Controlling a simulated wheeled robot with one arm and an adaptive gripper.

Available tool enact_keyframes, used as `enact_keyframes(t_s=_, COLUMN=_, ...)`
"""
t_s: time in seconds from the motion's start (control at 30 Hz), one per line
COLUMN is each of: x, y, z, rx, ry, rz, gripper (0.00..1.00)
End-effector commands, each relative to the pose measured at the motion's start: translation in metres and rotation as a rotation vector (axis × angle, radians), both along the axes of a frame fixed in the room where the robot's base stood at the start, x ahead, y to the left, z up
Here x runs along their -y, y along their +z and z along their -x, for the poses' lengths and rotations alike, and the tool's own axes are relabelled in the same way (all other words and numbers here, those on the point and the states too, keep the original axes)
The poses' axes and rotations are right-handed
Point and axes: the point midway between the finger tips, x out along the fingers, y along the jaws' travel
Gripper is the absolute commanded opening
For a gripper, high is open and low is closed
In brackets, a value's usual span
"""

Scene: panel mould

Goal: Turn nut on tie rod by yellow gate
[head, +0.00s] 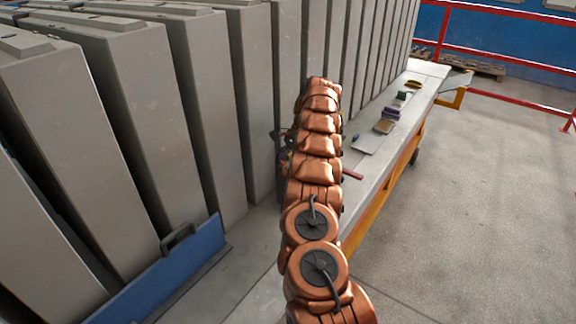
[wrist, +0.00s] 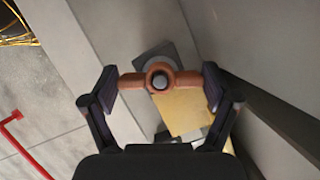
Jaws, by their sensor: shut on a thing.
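A copper-brown nut (wrist: 178,78) with two opposite arms shows in the wrist view. My gripper (wrist: 160,87) is shut on the nut, with one finger at the end of each arm. A grey plate (wrist: 152,55) lies behind the nut. A yellow panel (wrist: 190,112), perhaps the yellow gate, is just below it. In the head view my own arm hides the nut and most of the gripper.
Tall grey panels (head: 150,110) stand in a row on the left. A blue plate with a handle (head: 170,270) is at the lower left. Open floor (head: 470,210) and red railings (head: 510,55) lie to the right.

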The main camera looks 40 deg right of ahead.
Motion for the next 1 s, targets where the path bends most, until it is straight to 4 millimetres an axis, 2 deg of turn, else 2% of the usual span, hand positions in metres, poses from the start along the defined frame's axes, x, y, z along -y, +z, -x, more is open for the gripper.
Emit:
enact_keyframes(t_s=0.33, x=0.0007, y=-0.0017, z=0.0009, rx=-0.002, ry=0.02, rz=-0.001, gripper=0.52)
enact_keyframes(t_s=0.37, x=0.0007, y=-0.0018, z=0.0009, rx=-0.002, ry=0.02, rz=-0.001, gripper=0.89)
enact_keyframes(t_s=0.47, x=0.0006, y=-0.0014, z=0.0008, rx=-0.001, ry=0.02, rz=-0.001, gripper=0.99)
enact_keyframes(t_s=1.0, x=-0.0004, y=-0.0036, z=-0.0002, rx=0.002, ry=-0.015, rz=0.0, gripper=1.0)
